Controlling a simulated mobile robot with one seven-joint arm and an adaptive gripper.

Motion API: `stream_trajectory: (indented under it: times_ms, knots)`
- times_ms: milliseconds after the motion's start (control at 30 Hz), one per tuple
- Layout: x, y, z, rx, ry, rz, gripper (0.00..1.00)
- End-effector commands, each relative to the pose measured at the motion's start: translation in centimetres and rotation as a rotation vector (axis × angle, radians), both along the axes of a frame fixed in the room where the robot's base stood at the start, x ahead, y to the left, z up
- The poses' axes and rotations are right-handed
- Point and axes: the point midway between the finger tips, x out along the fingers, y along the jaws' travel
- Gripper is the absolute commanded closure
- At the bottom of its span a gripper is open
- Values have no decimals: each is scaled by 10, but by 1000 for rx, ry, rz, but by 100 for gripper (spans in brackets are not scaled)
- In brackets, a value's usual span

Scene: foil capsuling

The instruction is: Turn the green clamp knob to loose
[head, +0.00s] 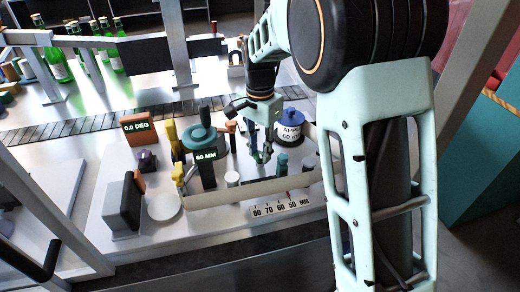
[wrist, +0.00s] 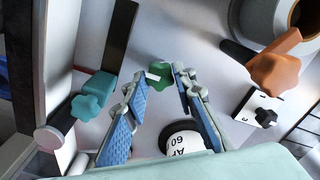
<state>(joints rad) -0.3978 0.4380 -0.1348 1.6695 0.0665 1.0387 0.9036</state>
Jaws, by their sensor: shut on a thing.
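The green clamp knob (wrist: 160,73) shows in the wrist view between the tips of my gripper (wrist: 163,82). It is a lobed dark green knob with a small white mark at its left side. My gripper's blue-padded fingers are shut on it. In the head view my gripper (head: 262,152) points down at the white bench, and the green knob is mostly hidden between the fingers. I cannot read the knob's setting.
A teal knob (wrist: 95,88) and an orange knob (wrist: 275,68) flank the gripper. A blue-topped, labelled cylinder (head: 290,132) stands close by. A millimetre scale (head: 281,204) lies in front. Green bottles (head: 110,55) stand at the back left.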

Motion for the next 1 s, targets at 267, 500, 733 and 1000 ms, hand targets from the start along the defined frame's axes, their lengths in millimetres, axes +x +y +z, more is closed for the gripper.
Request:
stream_trajectory:
  times_ms: [267,500,733,1000]
  knots:
    - [0,0,1,1,-1,43,100]
    - [0,0,1,1,-1,183,100]
    - [1,0,1,0,-1,393,100]
    - [1,0,1,0,-2,650,100]
